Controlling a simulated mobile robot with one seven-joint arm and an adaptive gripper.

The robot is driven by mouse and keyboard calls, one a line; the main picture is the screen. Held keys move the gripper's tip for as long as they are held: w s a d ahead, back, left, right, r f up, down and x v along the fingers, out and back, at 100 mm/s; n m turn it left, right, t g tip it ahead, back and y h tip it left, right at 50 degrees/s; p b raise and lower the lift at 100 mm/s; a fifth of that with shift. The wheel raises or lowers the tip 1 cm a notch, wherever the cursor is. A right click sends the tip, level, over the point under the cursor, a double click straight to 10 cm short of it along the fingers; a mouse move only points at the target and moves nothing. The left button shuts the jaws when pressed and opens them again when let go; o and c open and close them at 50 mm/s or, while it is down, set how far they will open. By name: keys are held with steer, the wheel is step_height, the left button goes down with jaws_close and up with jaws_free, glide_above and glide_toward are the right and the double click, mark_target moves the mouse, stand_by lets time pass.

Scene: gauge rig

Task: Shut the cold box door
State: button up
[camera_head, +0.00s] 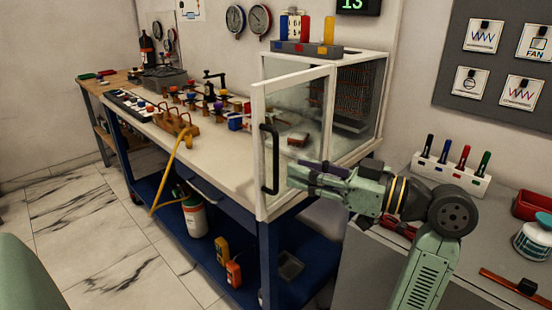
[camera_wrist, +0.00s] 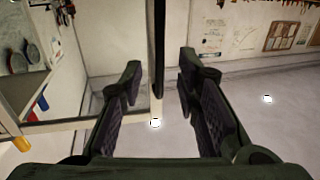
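The cold box (camera_head: 362,62) is a glass case with a white frame at the right end of the workbench. Its glass door (camera_head: 292,80) stands open, swung out toward me past the bench's front edge. A black vertical bar handle (camera_head: 264,160) is on the door's free edge. My gripper (camera_head: 291,175) is level with the lower part of the handle, just right of it. In the wrist view, my gripper (camera_wrist: 158,85) is open, and the dark handle (camera_wrist: 159,40) shows between the two fingers with gaps on both sides. Whether the fingertips reach past the handle is hard to tell.
The workbench (camera_head: 228,172) holds several small parts and a rack with coloured blocks. A yellow hose (camera_head: 180,150) hangs over its front edge. A grey counter (camera_head: 380,270) with a marker holder (camera_head: 452,175) is at right. A rack (camera_head: 305,48) stands atop the box.

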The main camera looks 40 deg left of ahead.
mark_target(278, 164)
steer(key=p+x, duration=0.1)
steer(key=x, duration=0.5)
steer(key=shift+a, duration=0.2)
jaws_close()
stand_by(0.6)
